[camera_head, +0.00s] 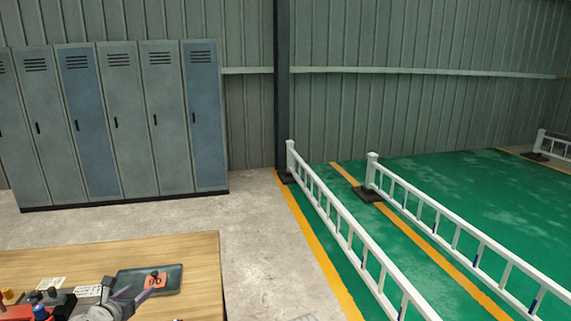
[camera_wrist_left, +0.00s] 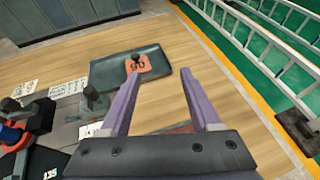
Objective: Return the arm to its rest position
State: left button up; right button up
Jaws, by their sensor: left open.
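My left gripper (camera_head: 136,292) is over the wooden table (camera_head: 205,255) in the head view, near the picture's bottom edge. In the left wrist view its two purple fingers (camera_wrist_left: 158,78) are spread apart with nothing between them. Beyond the fingertips lies a dark tray (camera_wrist_left: 105,70) with an orange numbered card and a small dark knobbed piece (camera_wrist_left: 136,63) on it. The fingertips appear apart from the tray. My right gripper is not in view.
Other numbered holders and white labels (camera_head: 52,283) crowd the table's left part. Lockers (camera_head: 120,125) line the back wall. White railings (camera_head: 345,225) stand on the green floor to the right.

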pick_arm(q)
jog(key=s+d+f+m+g+h, duration=0.1)
jog(key=s+d+f+m+g, duration=0.2)
jog(key=d+m, duration=0.45)
jog(key=d+f+m+g+h+b, duration=0.1)
jog(key=d+f+m+g+h, duration=0.1)
jog(key=d+f+m, duration=0.5)
jog(key=s+d+f+m+g+h, duration=0.1)
jog(key=s+d+m+g, duration=0.3)
jog(key=d, duration=0.7)
jog(key=s+d+f+m+g+y, duration=0.2)
jog(key=s+m, duration=0.4)
jog(key=m, duration=0.4)
jog(key=s+d+f+m+g+y+b, duration=0.1)
jog(key=s+d+f+m+g+y, duration=0.1)
jog(key=s+d+m, duration=0.4)
jog(key=shift+d+f+m+g+y, duration=0.45)
jog(key=shift+d+m+y, duration=0.4)
jog(key=shift+m, duration=1.6)
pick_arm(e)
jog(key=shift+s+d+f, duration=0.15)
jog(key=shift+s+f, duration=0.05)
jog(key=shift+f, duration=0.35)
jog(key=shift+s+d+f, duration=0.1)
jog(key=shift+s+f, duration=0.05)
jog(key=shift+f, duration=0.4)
pick_arm(q)
jog(key=shift+r, duration=0.1)
